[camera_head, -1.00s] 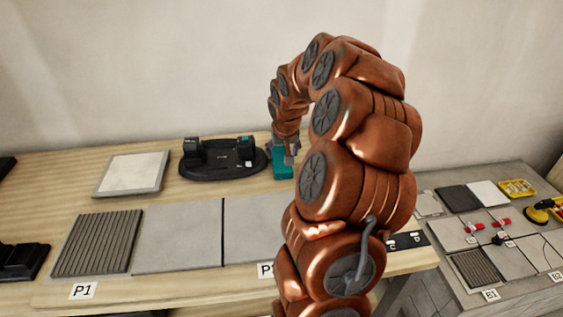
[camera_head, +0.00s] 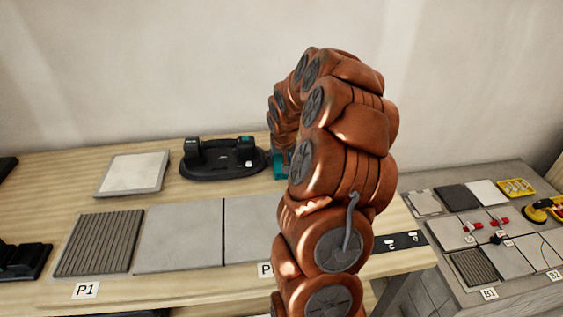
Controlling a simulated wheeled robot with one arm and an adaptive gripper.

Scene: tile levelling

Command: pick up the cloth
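I cannot make out for certain which thing is the cloth. A small teal item (camera_head: 279,166) stands at the back of the wooden table, just below the far end of my arm; its right part is hidden by the arm. My gripper is at or just above that item, almost wholly hidden behind my arm links. I cannot see its fingers, whether they are open, or whether they touch the teal item.
A lower grey bench (camera_head: 440,255) at right holds tiles, red clips and a yellow tray (camera_head: 516,188).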

